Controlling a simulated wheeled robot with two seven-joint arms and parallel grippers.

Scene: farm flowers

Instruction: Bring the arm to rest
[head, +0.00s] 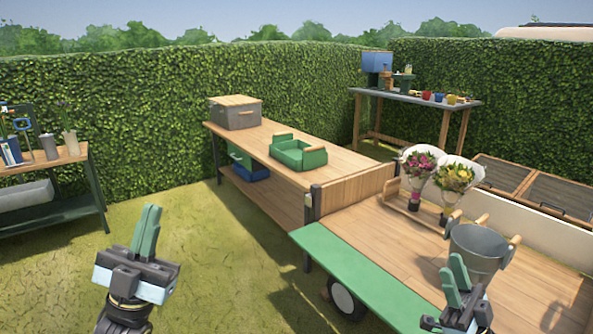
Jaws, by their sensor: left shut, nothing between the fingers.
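My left gripper (150,208) is shut and empty, with its green fingers pointing up, over the grass at the lower left. It stands apart from the tables and the cart. My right gripper (450,264) is at the lower right, in front of the cart's wooden deck (385,235). Its fingers look close together, but I cannot tell whether they are shut. A grey metal bucket (478,252) with wooden handles appears just behind the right gripper; I cannot tell whether they touch.
Two wrapped bouquets (418,170) (455,183) stand at the cart's back. A long table (270,142) carries a green tray (299,154) and a grey box (236,115). A potting shelf (50,165) stands left. The grass between is clear. The cart's green side panel (360,280) faces me.

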